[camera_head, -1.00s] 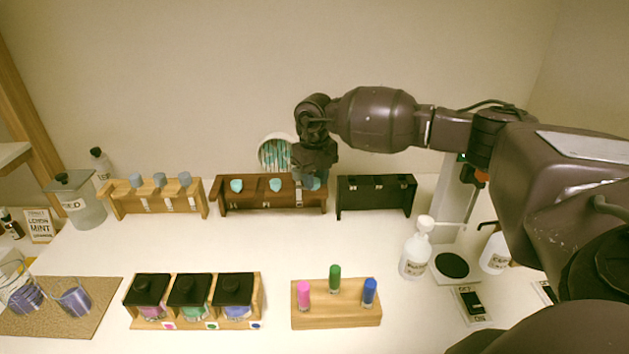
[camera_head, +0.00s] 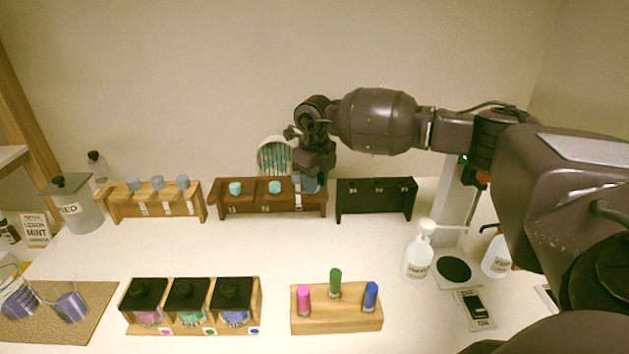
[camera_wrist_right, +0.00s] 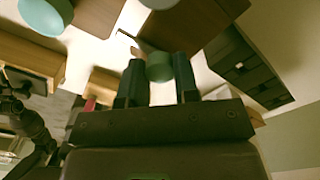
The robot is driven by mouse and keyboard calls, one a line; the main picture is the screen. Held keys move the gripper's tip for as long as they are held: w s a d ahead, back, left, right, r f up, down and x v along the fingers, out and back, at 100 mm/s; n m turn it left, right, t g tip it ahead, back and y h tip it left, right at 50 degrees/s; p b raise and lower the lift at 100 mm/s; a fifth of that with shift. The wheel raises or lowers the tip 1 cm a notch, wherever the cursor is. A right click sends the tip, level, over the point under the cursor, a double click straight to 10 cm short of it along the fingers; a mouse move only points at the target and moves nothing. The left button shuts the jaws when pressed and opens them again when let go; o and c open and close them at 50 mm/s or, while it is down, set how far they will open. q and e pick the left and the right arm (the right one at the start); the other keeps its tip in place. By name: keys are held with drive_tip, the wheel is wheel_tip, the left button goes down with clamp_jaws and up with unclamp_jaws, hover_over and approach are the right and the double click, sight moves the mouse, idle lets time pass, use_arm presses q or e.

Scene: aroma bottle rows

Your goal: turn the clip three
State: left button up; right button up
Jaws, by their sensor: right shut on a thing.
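My right gripper (camera_head: 314,172) points down at the right end of the dark brown rack (camera_head: 262,209). It is shut on a teal, round-topped piece (camera_head: 311,184) at the rack's third place; in the right wrist view this piece (camera_wrist_right: 159,67) sits between the two fingers (camera_wrist_right: 158,84). A pale metal clip (camera_head: 297,186) shows just left of the gripper. Two more teal tops, one at the left (camera_head: 235,188) and one in the middle (camera_head: 275,187), stand in the same rack. The fingertips are partly hidden in the head view. My left gripper is not in view.
A black rack (camera_head: 376,204) stands close on the right, and a light wood rack (camera_head: 153,207) on the left. A round holder of teal sticks (camera_head: 272,150) is just behind the gripper. A pump bottle (camera_head: 418,258) stands front right. The white table between the rows is clear.

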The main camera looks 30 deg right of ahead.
drive_tip(key=shift+r, duration=0.1)
drive_tip(key=o, duration=0.9)
drive_tip(key=shift+r, duration=0.4)
wheel_tip(320, 180, up, 10)
drive_tip(key=shift+f, duration=0.1)
